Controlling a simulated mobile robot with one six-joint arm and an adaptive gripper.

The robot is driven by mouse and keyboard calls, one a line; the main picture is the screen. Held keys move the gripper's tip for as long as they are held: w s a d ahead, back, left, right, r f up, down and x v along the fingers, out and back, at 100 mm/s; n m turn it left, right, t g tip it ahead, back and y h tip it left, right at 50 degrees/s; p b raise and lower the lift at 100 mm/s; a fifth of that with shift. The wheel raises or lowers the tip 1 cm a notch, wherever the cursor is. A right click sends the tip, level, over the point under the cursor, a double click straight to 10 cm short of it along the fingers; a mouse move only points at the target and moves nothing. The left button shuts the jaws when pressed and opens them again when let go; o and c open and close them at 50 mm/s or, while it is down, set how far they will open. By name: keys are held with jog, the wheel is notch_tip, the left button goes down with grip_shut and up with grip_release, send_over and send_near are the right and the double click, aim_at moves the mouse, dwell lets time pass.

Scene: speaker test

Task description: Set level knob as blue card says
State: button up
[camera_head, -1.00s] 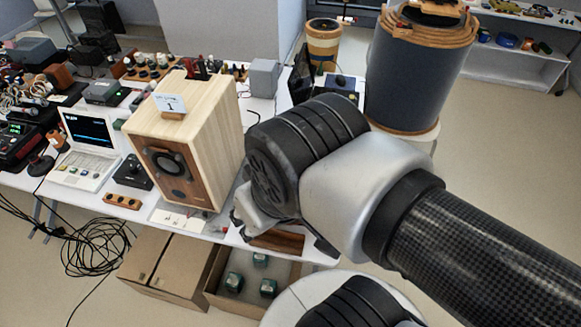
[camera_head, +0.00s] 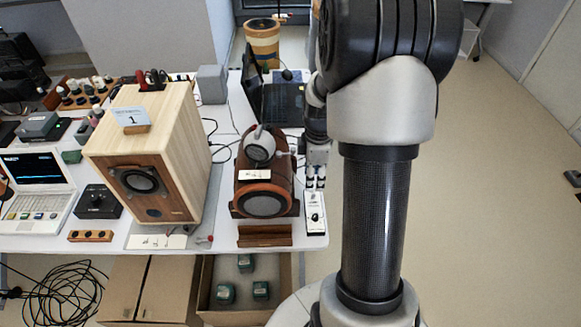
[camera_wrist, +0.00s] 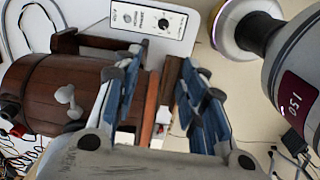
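A small white control box (camera_head: 315,213) with a dark round level knob (camera_head: 315,217) stands at the table's front right edge. In the wrist view the box (camera_wrist: 150,17) lies at the top, with its knob (camera_wrist: 163,22) black with a pale pointer. My gripper (camera_head: 316,183) is above the back part of the box. In the wrist view my gripper (camera_wrist: 160,90) is open, its blue-padded fingers apart with nothing held. A pale bluish card (camera_head: 131,116) on the light wooden speaker (camera_head: 150,150) shows a large 1; its smaller print is unreadable.
A brown barrel-shaped speaker (camera_head: 265,190) with headphones (camera_head: 260,148) stands close left of the box. A wooden rack (camera_head: 264,236) lies before it. A laptop (camera_head: 275,105) is behind. The floor right of the table is clear.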

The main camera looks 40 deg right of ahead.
aim_at(315, 215)
jog(key=shift+n, duration=0.3)
jog(key=f+b, duration=0.1)
jog(key=f, duration=0.5)
jog(key=d+f+b, duration=0.1)
jog(key=f+b, duration=0.1)
jog(key=f, duration=0.5)
jog(key=s+f+b, duration=0.1)
jog(key=f+b, duration=0.1)
jog(key=f, duration=0.5)
jog(key=shift+d, duration=0.3)
jog(key=shift+c, duration=0.4)
grip_shut()
